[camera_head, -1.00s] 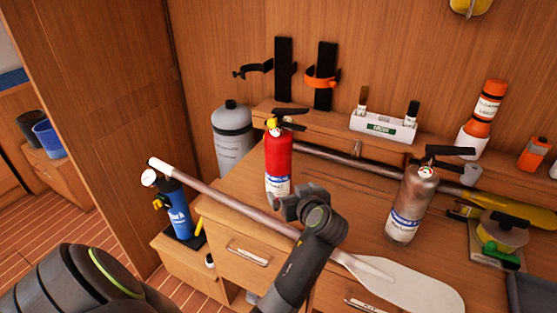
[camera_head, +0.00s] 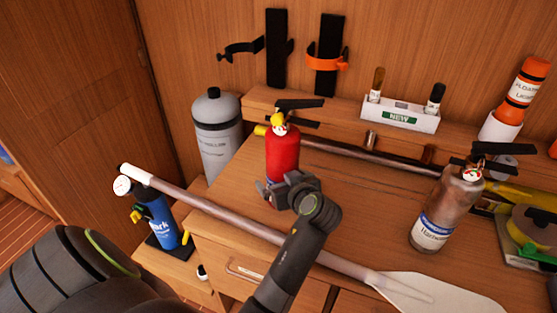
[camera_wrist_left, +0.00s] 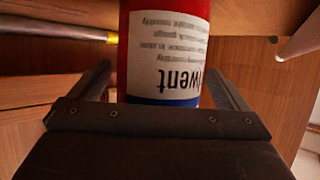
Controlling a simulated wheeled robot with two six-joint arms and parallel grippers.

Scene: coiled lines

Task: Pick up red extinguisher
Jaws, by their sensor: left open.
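The red extinguisher (camera_head: 282,152) stands upright on the wooden desk, with a black handle and a yellow part at its top. My left gripper (camera_head: 284,188) is at its lower front, covering part of its base. In the left wrist view the extinguisher (camera_wrist_left: 165,45) shows its white label and blue band. It sits between the two fingers of my left gripper (camera_wrist_left: 158,92), which are open on either side of it. Whether the fingers touch it cannot be told. My right gripper is not in view.
A paddle (camera_head: 230,213) lies along the desk's front, close to my left arm. A silver extinguisher (camera_head: 440,215) stands to the right. A grey cylinder (camera_head: 218,140) and a blue bottle (camera_head: 160,222) stand to the left. A pole (camera_head: 350,151) lies behind the red extinguisher.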

